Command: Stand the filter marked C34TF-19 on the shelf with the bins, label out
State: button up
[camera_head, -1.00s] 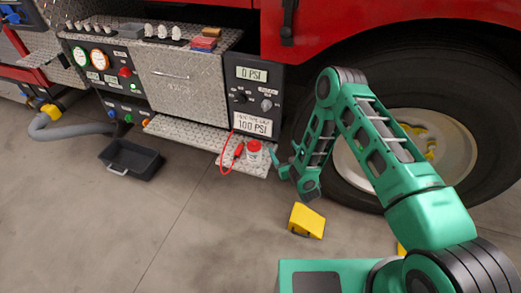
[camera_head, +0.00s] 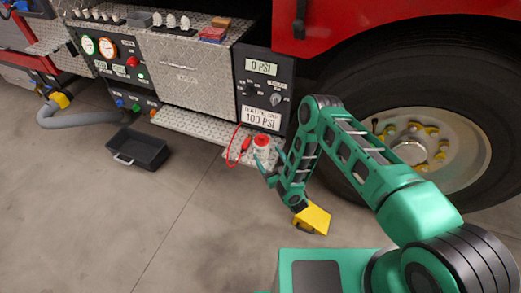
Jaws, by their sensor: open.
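A small white canister with a red top (camera_head: 261,141) stands upright on the metal step at the pump panel's foot. It looks like a filter, but no marking can be read on it. My gripper (camera_head: 268,162) is open and empty, just in front of the canister, with its fingers low beside it. Whether a finger touches it, I cannot tell. A small grey bin (camera_head: 139,19) sits on the diamond-plate ledge at the top left. I cannot tell whether that ledge is the shelf with the bins.
A red cable (camera_head: 236,145) loops over the step (camera_head: 190,124) left of the canister. A yellow wheel chock (camera_head: 313,217) lies on the floor below my gripper. The truck tyre (camera_head: 345,135) stands close on the right. A black tray (camera_head: 136,149) sits on otherwise open floor at the left.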

aim_at(265, 150)
jog(key=x, duration=0.5)
jog(key=shift+r, duration=0.1)
jog(key=c, duration=1.8)
